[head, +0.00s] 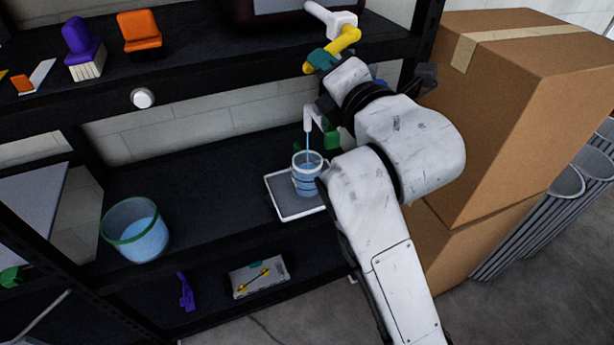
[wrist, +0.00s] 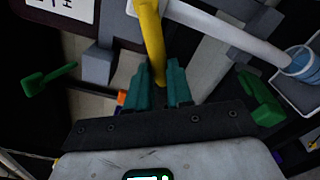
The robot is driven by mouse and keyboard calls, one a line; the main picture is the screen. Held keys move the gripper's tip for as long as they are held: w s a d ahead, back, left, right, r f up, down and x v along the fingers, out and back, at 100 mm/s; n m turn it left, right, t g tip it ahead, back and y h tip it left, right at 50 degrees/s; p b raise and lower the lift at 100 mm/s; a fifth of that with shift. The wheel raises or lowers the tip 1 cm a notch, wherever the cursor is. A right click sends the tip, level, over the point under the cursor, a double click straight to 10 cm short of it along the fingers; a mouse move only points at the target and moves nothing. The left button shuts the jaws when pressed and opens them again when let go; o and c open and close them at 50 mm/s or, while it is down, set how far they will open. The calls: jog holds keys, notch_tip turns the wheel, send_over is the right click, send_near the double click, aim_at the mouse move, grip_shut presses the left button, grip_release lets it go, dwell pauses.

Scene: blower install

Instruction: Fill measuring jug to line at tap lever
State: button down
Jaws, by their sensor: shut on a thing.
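My gripper (head: 322,62), with teal fingers, is shut on the yellow tap lever (head: 349,37). The lever also runs up between the fingers in the wrist view (wrist: 149,35). The white tap body (head: 341,22) is just above. Its spout (head: 308,117) hangs lower down, and a thin blue stream (head: 309,142) falls from it into the measuring jug (head: 307,182). The clear jug stands upright on a white-rimmed tray (head: 284,208) and holds blue water. The fill line and exact level are too small to tell. The jug shows partly at the right of the wrist view (wrist: 300,64).
A green-rimmed bucket (head: 134,230) of blue water stands left on the lower shelf. A purple brush (head: 84,45) and an orange object (head: 139,32) sit on the upper shelf. Cardboard boxes (head: 520,110) stand close on my arm's right. The shelf between bucket and tray is clear.

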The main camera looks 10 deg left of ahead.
jog(key=shift+r, duration=0.1)
jog(key=m+p, duration=0.1)
jog(key=r+m+p, duration=0.2)
jog(key=m, duration=0.1)
jog(key=shift+s+a+r, duration=0.15)
jog(key=shift+s+a, duration=0.05)
jog(key=shift+a, duration=0.1)
dwell(0.4)
jog(key=shift+r+m+p, duration=0.5)
jog(key=shift+m+p, duration=0.35)
jog(key=shift+m, duration=0.15)
